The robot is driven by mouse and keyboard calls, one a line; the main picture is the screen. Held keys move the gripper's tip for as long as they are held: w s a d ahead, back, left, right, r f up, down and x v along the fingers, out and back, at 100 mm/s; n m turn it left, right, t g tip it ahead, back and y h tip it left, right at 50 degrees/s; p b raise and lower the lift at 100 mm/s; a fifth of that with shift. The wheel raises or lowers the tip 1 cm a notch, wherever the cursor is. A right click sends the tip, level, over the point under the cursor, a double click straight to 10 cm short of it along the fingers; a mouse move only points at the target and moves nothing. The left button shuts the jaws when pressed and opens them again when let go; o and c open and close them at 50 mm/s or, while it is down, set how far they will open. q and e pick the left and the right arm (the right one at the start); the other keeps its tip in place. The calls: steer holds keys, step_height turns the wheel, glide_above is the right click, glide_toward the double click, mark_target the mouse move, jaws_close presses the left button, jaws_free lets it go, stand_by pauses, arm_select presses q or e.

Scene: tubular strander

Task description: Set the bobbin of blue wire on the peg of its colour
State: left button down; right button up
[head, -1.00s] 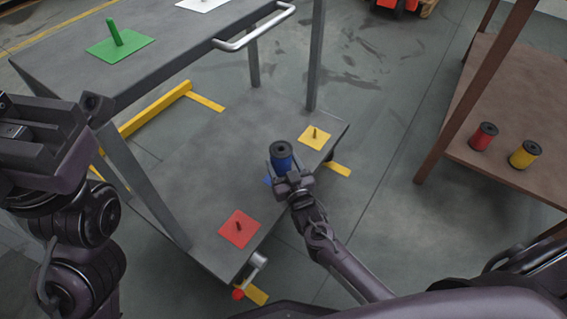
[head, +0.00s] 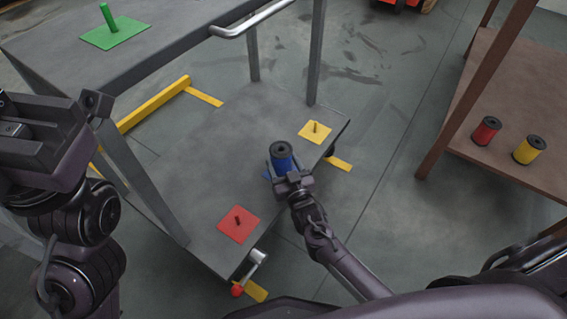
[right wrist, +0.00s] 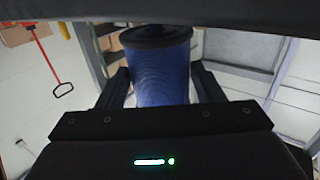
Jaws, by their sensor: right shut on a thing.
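The bobbin of blue wire (head: 282,160) is upright in my right gripper (head: 283,172), over the lower shelf of the grey cart. In the right wrist view the blue bobbin (right wrist: 162,72) stands between the two fingers, which are shut on it. A small bit of blue (head: 267,176) shows just left of the gripper, seemingly a blue plate; the bobbin and gripper hide the rest, and no blue peg shows. I cannot tell whether the bobbin touches the shelf. My left gripper (head: 45,135) is at the left edge, and its jaws are unclear.
The lower shelf (head: 200,185) also has a yellow plate with a peg (head: 316,131) and a red one (head: 238,224). A green peg (head: 110,22) stands on the upper shelf. Red (head: 487,130) and yellow (head: 528,149) bobbins stand on a brown rack. Cart posts rise nearby.

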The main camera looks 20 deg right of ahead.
steer(key=shift+f+b, duration=0.65)
steer(key=shift+f, duration=0.25)
steer(key=o, duration=1.3)
steer(key=shift+f, duration=0.1)
